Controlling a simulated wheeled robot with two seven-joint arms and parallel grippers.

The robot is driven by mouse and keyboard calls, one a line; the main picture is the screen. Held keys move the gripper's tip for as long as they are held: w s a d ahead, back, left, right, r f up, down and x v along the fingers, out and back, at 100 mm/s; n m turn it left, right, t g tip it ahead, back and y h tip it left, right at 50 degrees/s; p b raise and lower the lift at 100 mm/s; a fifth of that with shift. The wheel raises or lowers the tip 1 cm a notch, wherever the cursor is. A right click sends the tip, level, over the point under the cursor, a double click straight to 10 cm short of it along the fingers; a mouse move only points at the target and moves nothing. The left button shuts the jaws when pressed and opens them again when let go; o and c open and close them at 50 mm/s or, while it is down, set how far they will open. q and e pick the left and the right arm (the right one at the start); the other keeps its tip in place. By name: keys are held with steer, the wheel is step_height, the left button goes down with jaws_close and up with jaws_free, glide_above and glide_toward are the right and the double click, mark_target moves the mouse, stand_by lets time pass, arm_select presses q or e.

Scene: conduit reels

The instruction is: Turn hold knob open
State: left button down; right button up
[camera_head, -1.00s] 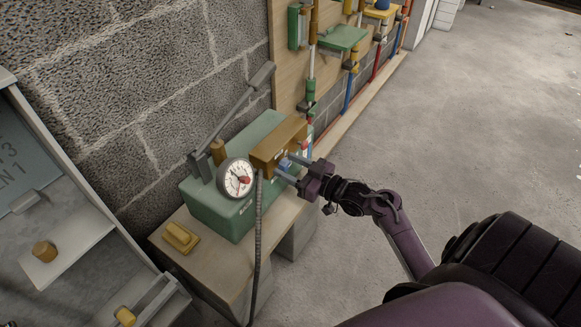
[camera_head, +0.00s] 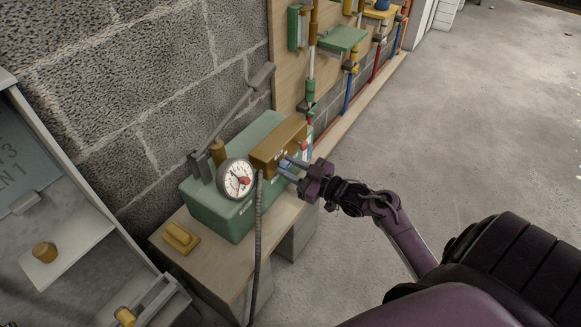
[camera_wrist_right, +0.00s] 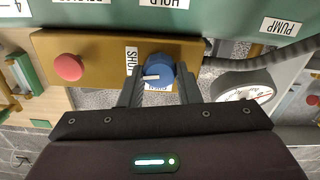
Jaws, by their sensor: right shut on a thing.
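The blue hold knob (camera_wrist_right: 158,70) sits on the front of the brass block (camera_wrist_right: 95,60), with a white pointer mark on its face. In the right wrist view the mark points left, toward the SHUT label (camera_wrist_right: 131,60); another label below the knob is partly covered. My right gripper (camera_wrist_right: 160,88) is shut on the knob, one finger on each side. In the head view my right gripper (camera_head: 285,166) reaches the brass block (camera_head: 278,146) from the right, and its fingers mostly hide the knob. My left gripper is not in view.
A red button (camera_wrist_right: 68,67) is on the same block. The green pump box (camera_head: 225,213) carries a white gauge (camera_head: 237,179) and a lever (camera_head: 232,112). A grey hose (camera_head: 258,240) hangs in front. Open floor (camera_head: 470,130) lies to the right.

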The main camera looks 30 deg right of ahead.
steer(key=n, duration=0.3)
steer(key=shift+a+n, duration=0.1)
steer(key=shift+n, duration=0.2)
steer(key=n, duration=0.4)
steer(key=shift+f+n, duration=0.1)
steer(key=shift+n, duration=0.2)
steer(key=n, duration=0.3)
steer(key=shift+n, duration=0.3)
steer(key=n, duration=0.4)
steer(key=shift+f, duration=0.1)
steer(key=o, duration=1)
steer(key=shift+s, duration=0.1)
